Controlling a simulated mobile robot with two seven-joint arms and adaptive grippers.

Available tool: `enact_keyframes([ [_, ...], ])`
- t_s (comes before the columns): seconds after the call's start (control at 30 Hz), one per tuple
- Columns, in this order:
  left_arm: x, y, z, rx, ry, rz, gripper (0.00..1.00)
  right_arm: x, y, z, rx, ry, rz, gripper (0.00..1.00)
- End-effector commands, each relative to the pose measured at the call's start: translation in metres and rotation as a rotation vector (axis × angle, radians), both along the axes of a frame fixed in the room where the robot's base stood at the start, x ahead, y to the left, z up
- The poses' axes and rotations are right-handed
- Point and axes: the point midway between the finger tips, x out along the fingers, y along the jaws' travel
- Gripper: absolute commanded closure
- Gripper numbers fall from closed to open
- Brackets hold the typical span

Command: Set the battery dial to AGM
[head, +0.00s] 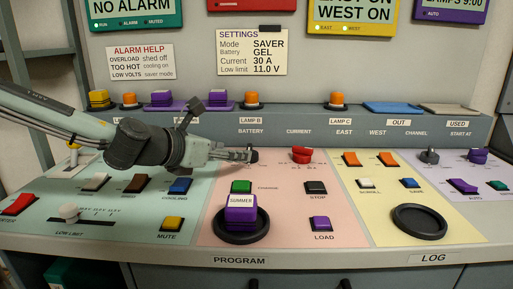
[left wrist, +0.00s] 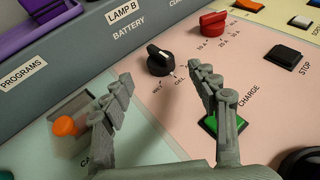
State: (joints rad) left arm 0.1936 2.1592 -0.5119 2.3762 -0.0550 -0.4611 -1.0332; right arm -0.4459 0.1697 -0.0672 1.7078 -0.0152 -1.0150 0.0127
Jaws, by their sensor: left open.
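The battery dial is a black knob with a white mark, below the BATTERY label, in the left wrist view (left wrist: 160,60). Small print curves around its near side; one word looks like GEL, the rest is too small to read surely. In the head view the dial (head: 252,153) is partly hidden by my left gripper (head: 246,155). In the left wrist view my left gripper (left wrist: 163,76) is open, its two fingers apart on either side of the dial's near side, with nothing between them. I cannot tell whether they touch it. My right gripper is not in view.
A red current dial (head: 301,155) stands right of the battery dial. A green CHARGE button (head: 241,187) and a purple SUMMER block (head: 240,210) on a black round pad are nearer. A settings card (head: 252,52) reads Battery GEL. An orange-tipped switch (left wrist: 66,126) is left of my fingers.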

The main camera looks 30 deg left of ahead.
Motion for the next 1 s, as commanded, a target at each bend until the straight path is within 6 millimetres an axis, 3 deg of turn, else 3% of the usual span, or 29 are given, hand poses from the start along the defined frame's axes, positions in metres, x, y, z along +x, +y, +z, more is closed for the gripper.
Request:
enact_keyframes([
  [0.2, 0.023, -0.001, -0.012, -0.004, 0.004, 0.002, 0.40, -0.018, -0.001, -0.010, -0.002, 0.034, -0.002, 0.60],
  [0.5, 0.056, -0.002, -0.026, 0.001, 0.003, 0.001, 0.40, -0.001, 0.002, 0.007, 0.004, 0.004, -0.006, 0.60],
  [1.0, 0.068, -0.002, -0.028, -0.001, 0.000, 0.002, 0.40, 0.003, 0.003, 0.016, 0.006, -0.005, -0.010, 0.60],
])
